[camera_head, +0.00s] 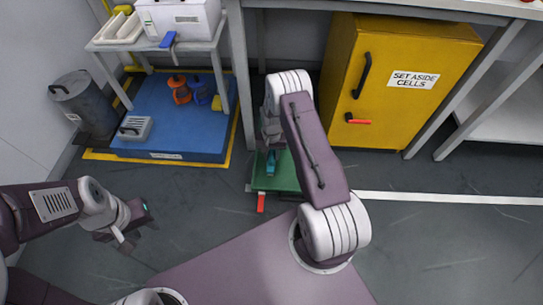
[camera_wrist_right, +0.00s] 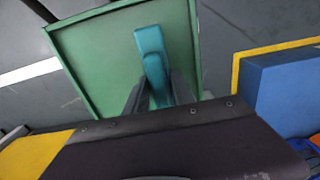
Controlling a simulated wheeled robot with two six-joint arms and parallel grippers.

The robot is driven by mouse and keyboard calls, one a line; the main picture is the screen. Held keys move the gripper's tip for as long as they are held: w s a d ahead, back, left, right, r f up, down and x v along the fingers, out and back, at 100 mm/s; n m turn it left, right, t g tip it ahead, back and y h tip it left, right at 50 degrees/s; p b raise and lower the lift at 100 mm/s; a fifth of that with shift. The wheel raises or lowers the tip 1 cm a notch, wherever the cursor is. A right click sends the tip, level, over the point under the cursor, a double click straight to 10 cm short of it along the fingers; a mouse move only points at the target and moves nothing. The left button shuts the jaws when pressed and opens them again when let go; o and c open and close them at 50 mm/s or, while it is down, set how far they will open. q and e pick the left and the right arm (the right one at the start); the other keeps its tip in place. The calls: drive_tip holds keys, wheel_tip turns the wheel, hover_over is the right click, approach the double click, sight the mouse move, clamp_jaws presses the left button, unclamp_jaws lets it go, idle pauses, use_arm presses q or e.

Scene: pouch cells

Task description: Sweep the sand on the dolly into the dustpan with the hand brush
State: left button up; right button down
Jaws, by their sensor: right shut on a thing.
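A green tray-like deck with a raised rim, which looks like the dolly (camera_head: 290,182), sits on the floor in the middle of the head view. It also shows in the right wrist view (camera_wrist_right: 95,62). My right gripper (camera_wrist_right: 157,92) is shut on a teal handle, which looks like the hand brush (camera_wrist_right: 150,42), over the deck. The teal piece also shows in the head view (camera_head: 270,163). No bristles show. I cannot make out sand or a dustpan. My left gripper (camera_head: 137,233) is empty above the floor at left, with its fingers apart.
A blue platform (camera_head: 165,142) carries a grey box (camera_head: 135,128) and orange and blue items. A grey bin (camera_head: 83,103) stands left of it. A yellow cabinet (camera_head: 400,75) stands behind the deck. Floor to the right is clear.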

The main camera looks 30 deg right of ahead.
drive_tip(key=shift+r+p, duration=2.05)
drive_tip(key=shift+r, duration=0.5)
